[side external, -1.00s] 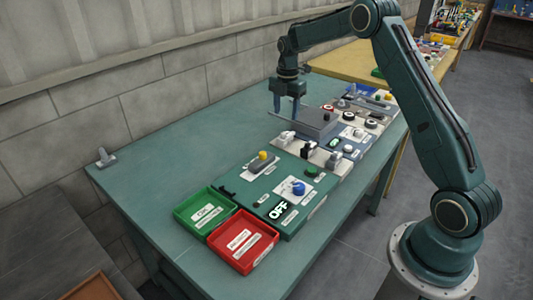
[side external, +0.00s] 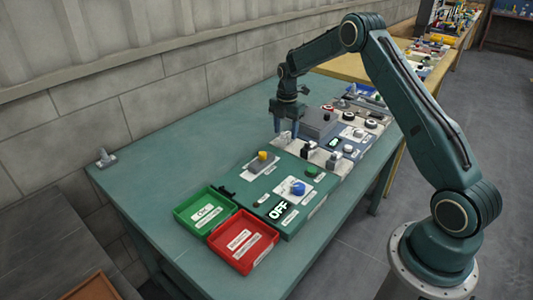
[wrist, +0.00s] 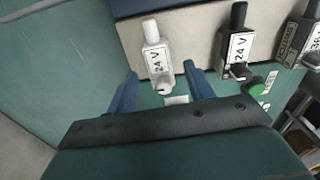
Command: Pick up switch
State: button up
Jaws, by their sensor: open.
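A white switch (wrist: 156,58) labelled 24 V stands on a pale strip. In the wrist view it lies between and just beyond the two blue fingers of my gripper (wrist: 160,74), touching neither as far as I can see. In the side view my gripper (side external: 285,128) points down over the same white switch (side external: 284,141), which the fingers partly hide. The gripper is open and empty. A black switch (wrist: 238,45) with a 24 V label stands to the right of the white one, with other dark switches further right.
A grey box (side external: 320,122) stands behind the switch row. The green panel (side external: 250,190) with several buttons and an OFF display is in front. A green tray (side external: 209,230) and a red tray (side external: 265,250) sit at the near end. The table's left side is mostly clear.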

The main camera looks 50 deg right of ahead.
jog(key=shift+f, duration=1.2)
jog(key=c, duration=1.1)
jog(key=shift+r, duration=0.1)
notch_tip(320, 180, up, 20)
